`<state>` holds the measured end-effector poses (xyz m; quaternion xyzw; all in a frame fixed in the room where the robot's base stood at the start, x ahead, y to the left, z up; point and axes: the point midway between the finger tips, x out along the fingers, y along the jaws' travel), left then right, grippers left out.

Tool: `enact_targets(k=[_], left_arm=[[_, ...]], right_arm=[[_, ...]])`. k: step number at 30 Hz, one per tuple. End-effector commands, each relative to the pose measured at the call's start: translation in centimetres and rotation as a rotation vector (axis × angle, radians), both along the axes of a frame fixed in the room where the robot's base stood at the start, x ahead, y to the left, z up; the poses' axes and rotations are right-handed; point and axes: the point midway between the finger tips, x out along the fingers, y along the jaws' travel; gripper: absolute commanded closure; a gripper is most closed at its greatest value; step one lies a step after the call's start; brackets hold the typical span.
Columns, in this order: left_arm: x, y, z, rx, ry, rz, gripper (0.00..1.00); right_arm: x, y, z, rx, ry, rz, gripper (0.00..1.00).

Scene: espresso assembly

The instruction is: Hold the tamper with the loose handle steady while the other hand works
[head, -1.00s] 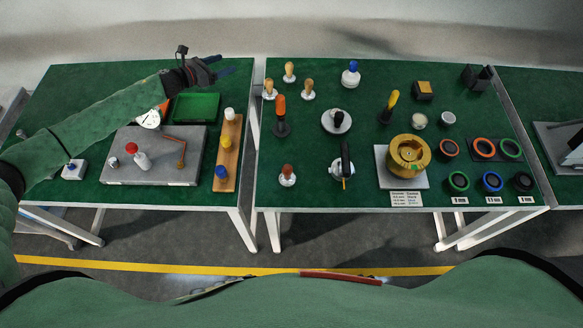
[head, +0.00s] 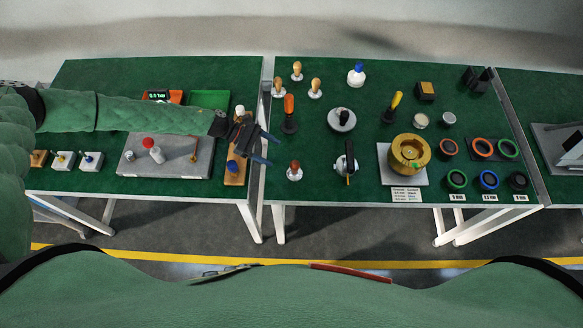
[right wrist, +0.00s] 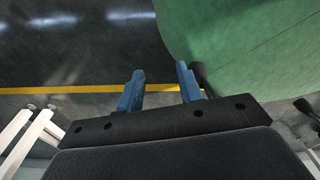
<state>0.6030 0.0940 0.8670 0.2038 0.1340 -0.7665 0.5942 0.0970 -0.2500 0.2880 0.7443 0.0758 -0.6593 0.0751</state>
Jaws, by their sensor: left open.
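Several tamper-like pieces with wooden handles stand at the back left of the middle table; one is a light wooden tamper (head: 315,86). A tamper-like piece with a red-brown knob (head: 294,171) stands near the front, and one with an orange handle (head: 289,112) stands behind it. I cannot tell which has the loose handle. My left gripper (head: 272,147) is open and empty, above the right edge of the left table, left of the red-brown-knobbed piece. My right gripper (right wrist: 160,70) is open and empty over the floor in the right wrist view; it is not visible in the head view.
A wooden rack (head: 234,180) with knobbed pieces lies partly under my left gripper. A grey plate (head: 178,168) and green tray (head: 209,99) are on the left table. A brass-coloured round piece (head: 409,154) and coloured rings (head: 489,180) occupy the right. A narrow gap separates the tables.

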Motion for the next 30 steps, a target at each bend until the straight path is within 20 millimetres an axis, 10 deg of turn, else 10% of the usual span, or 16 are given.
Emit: enact_targets(k=[30], left_arm=[[-3.6, -6.8, -4.8, 0.016, 0.033, -0.039, 0.33]], right_arm=[[-1.8, -0.9, -0.8, -0.011, 0.028, 0.0, 0.64]])
